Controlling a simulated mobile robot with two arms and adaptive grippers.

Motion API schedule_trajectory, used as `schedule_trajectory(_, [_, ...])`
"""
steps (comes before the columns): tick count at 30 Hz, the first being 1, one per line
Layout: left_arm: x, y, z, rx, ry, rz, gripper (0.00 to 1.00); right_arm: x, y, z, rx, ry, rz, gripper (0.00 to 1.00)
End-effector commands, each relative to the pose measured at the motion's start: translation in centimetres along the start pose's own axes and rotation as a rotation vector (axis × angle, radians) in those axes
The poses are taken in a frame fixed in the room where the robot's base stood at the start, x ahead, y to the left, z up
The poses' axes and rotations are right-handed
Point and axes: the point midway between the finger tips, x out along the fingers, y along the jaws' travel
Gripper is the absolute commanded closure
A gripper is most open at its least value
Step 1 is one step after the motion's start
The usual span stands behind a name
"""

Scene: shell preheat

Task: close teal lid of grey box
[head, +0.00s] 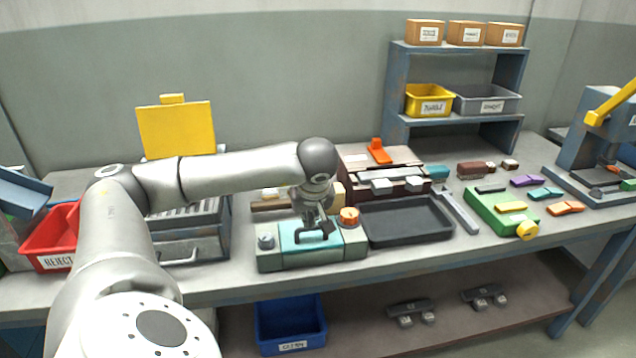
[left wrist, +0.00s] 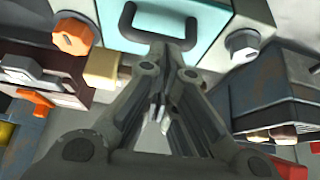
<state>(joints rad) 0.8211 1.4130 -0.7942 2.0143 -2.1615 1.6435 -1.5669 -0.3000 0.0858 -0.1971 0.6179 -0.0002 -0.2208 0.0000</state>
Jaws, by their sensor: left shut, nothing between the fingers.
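The grey-green box (head: 348,245) stands near the front edge of the bench. Its teal lid (head: 290,238) lies flat on top between a white knob and an orange knob, and carries a dark bar handle (head: 312,237). The lid (left wrist: 208,15) and its handle (left wrist: 158,42) also show at the top of the left wrist view. My left gripper (head: 318,228) points down just above the lid, next to the handle. In the left wrist view its fingers (left wrist: 158,112) are together with nothing between them. I cannot tell whether they touch the handle. My right gripper is out of view.
A black tray (head: 405,238) lies right of the box. A grey unit with a raised yellow lid (head: 176,130) and a red bin (head: 50,245) stand left. A green block (head: 492,215) and several coloured pieces lie further right. A blue bin (head: 290,322) sits on the lower shelf.

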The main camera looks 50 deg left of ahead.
Motion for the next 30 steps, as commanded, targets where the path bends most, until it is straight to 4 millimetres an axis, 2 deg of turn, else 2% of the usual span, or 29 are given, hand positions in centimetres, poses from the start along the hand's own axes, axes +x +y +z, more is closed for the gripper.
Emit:
schedule_trajectory(3, [0.5, -0.1, 0.2, 0.0, -0.001, 0.0, 1.0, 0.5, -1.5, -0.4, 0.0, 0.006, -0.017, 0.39])
schedule_trajectory(6, [0.6, -0.2, 0.3, 0.001, -0.002, 0.0, 1.0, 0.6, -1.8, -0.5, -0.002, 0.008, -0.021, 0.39])
schedule_trajectory(24, [0.6, -0.2, 0.3, 0.0, -0.002, 0.0, 1.0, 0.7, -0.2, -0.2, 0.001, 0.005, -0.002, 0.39])
schedule_trajectory(30, [-0.7, -0.4, -0.5, -0.002, -0.002, -0.001, 1.0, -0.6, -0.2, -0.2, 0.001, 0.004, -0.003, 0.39])
